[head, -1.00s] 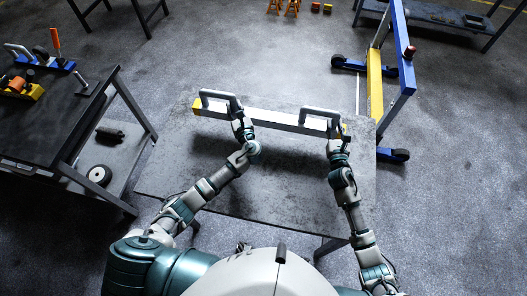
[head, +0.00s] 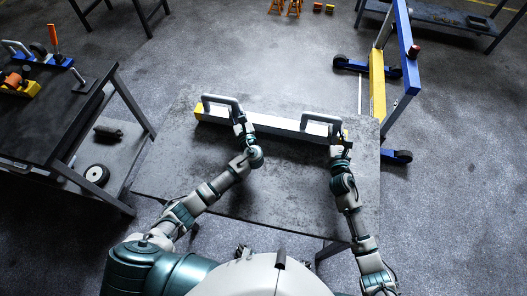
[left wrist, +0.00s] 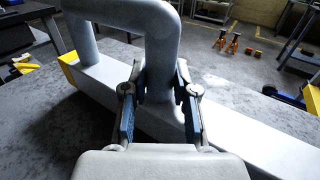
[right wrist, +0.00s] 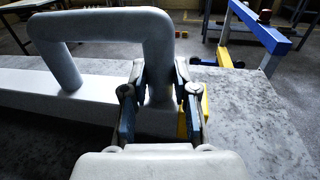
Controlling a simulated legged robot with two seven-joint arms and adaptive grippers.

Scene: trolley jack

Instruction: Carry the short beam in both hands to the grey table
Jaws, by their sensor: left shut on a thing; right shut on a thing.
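The short beam (head: 275,123) is a pale bar with yellow ends and two grey bow handles. It lies level across the view over the grey table (head: 270,185); I cannot tell whether it touches the top. My left gripper (head: 243,130) is shut on the upright of the left handle (head: 220,99), also seen in the left wrist view (left wrist: 160,50). My right gripper (head: 338,149) is shut on the upright of the right handle (head: 320,118), also seen in the right wrist view (right wrist: 100,25).
A dark workbench (head: 50,120) with tools stands on the left, with a wheel (head: 97,174) on its lower shelf. A blue and yellow hoist frame (head: 403,50) stands close past the table's right edge. Orange stands (head: 284,6) are far back on open floor.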

